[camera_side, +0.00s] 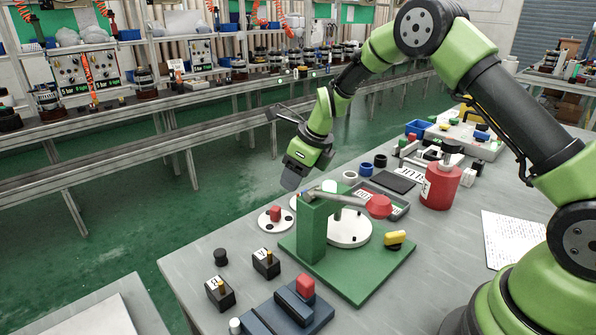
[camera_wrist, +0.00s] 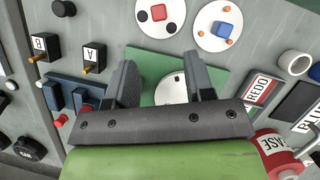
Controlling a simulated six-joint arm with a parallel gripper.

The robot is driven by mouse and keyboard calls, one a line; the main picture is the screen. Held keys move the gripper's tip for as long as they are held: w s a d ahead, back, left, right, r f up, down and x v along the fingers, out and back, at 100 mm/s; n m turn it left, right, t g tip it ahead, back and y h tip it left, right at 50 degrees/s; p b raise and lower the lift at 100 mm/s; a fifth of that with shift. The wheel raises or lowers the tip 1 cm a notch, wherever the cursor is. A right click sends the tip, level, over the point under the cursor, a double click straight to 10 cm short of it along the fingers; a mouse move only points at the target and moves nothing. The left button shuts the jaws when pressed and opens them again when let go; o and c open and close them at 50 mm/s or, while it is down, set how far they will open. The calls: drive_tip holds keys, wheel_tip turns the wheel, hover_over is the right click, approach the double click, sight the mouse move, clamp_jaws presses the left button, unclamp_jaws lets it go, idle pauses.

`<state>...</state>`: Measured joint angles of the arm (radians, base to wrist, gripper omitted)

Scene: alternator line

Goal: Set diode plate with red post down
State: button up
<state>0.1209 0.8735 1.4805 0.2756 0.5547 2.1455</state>
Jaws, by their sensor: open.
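The diode plate with the red post, a white disc with dark dots (camera_side: 271,226), lies flat on the grey table left of the green fixture. In the wrist view this plate (camera_wrist: 145,27) is at the top, beyond my fingers. My gripper (camera_side: 291,184) is above the table behind the fixture's upright, partly hidden in the side view. In the wrist view my gripper (camera_wrist: 162,78) has its fingers spread with nothing between them. A second white plate with a blue post (camera_wrist: 222,27) lies to the right of the first in the wrist view.
The green fixture (camera_side: 375,275) carries a white disc, a red-knobbed lever (camera_side: 378,206) and a yellow piece (camera_side: 395,238). Black blocks (camera_side: 266,264), a blue block with a red top (camera_side: 290,310), and a red bottle (camera_side: 440,187) stand around it.

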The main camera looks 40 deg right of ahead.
drive_tip(key=s+a+r+n+t, duration=0.1)
drive_tip(key=s+a+r+n, duration=0.1)
drive_tip(key=s+r+n, duration=0.6)
drive_tip(key=s+a+r+n+t, duration=0.1)
drive_tip(key=s+r+n, duration=0.45)
drive_tip(key=r, duration=0.45)
drive_tip(key=s+a+r+n+t, duration=0.1)
drive_tip(key=s+n, duration=1.3)
drive_tip(key=s, duration=0.1)
drive_tip(key=shift+a+r, duration=0.15)
drive_tip(key=shift+a, duration=0.25)
drive_tip(key=shift+s, duration=0.1)
